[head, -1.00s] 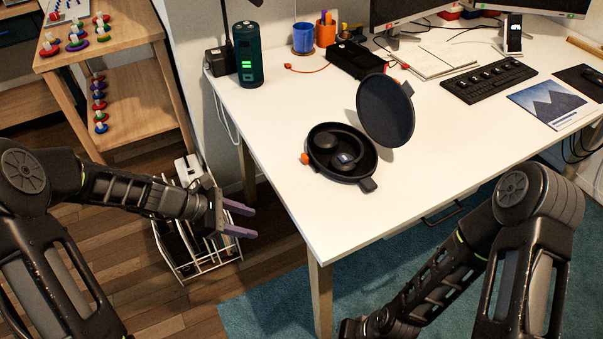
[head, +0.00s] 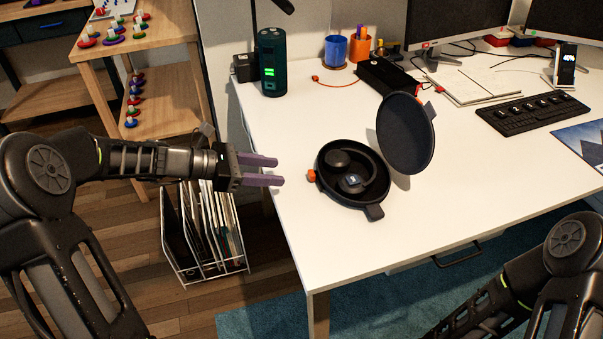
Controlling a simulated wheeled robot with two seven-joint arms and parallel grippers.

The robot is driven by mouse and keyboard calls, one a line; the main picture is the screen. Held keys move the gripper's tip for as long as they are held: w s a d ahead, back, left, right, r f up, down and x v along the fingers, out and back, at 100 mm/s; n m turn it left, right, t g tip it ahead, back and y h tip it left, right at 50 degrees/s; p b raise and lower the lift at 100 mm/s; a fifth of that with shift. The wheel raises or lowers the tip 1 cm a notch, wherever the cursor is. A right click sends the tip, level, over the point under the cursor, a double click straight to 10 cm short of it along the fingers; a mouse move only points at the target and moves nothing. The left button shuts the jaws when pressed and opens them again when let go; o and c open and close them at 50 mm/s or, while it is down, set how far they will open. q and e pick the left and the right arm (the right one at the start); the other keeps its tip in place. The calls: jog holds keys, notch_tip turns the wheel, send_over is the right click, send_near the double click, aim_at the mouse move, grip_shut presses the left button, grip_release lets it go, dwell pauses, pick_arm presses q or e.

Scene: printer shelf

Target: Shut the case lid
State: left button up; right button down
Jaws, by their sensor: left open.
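The round black case (head: 338,196) lies open on the white desk, with dark headphones (head: 352,172) inside it. Its lid (head: 406,133) stands steeply raised on the right side of the case. An orange tab (head: 311,176) sticks out at the left of the case, and a dark tab shows at its front. My left gripper (head: 281,171) is open and empty, with purple fingers pointing right. In the picture it is just left of the case, by the desk's left edge, apart from the case. My right arm shows at the lower right, but its gripper is out of the picture.
The white desk (head: 450,205) is clear in front and to the right of the case. A dark green cylinder (head: 271,64) stands at its back left. A black box (head: 388,77) and a keyboard (head: 532,113) lie behind. A file rack (head: 205,262) stands on the floor left of the desk.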

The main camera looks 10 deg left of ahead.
aim_at(309, 175)
pick_arm(q)
jog(key=x, duration=0.7)
jog(key=shift+w+d+f+b, duration=0.1)
jog(key=shift+w+d+b, duration=0.05)
jog(key=shift+d+b, duration=0.2)
grip_shut()
dwell(1.1)
